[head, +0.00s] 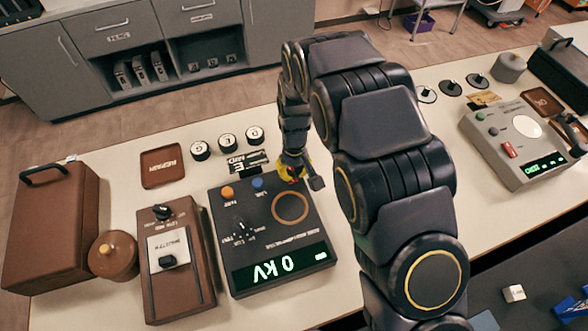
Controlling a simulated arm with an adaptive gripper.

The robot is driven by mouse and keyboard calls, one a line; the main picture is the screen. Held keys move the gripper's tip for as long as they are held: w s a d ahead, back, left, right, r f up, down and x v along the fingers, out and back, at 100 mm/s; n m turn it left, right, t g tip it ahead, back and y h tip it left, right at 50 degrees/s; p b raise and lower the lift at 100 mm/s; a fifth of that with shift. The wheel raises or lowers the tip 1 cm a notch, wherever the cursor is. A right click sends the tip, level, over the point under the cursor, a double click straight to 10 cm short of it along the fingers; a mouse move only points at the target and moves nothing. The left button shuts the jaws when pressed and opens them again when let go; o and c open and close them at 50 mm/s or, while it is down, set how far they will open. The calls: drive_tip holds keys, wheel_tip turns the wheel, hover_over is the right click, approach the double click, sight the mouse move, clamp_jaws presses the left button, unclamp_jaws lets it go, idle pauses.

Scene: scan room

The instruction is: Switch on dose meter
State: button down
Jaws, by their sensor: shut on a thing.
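No label that I can read names a dose meter. A dark box (239,208) on the table shows "0 kV" on its green display (280,264); it has an orange button (227,192), a blue button (257,183), a dial and a tan ring. A grey box (510,130) at the right has a round light button, a red switch (512,149) and a lit green display. My gripper (298,176) is at the dark box's far right corner, shut on a small red-and-yellow part (287,172), mostly hidden by the fingers.
A brown box with knobs (171,212), a brown round pot (114,254) and a brown case (50,222) stand left. A brown tray (162,166) and round lettered pieces (227,142) lie behind. My arm crosses the middle of the table.

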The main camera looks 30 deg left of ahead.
drive_tip(key=shift+w+f, duration=0.1)
drive_tip(key=shift+w+a, duration=0.55)
drive_tip(key=shift+a, duration=0.05)
drive_tip(key=shift+r, duration=0.2)
wheel_tip(320, 180, up, 14)
drive_tip(key=w+a, duration=0.1)
drive_tip(key=shift+w+a, duration=0.15)
drive_tip(key=shift+w, duration=0.05)
idle(0.4)
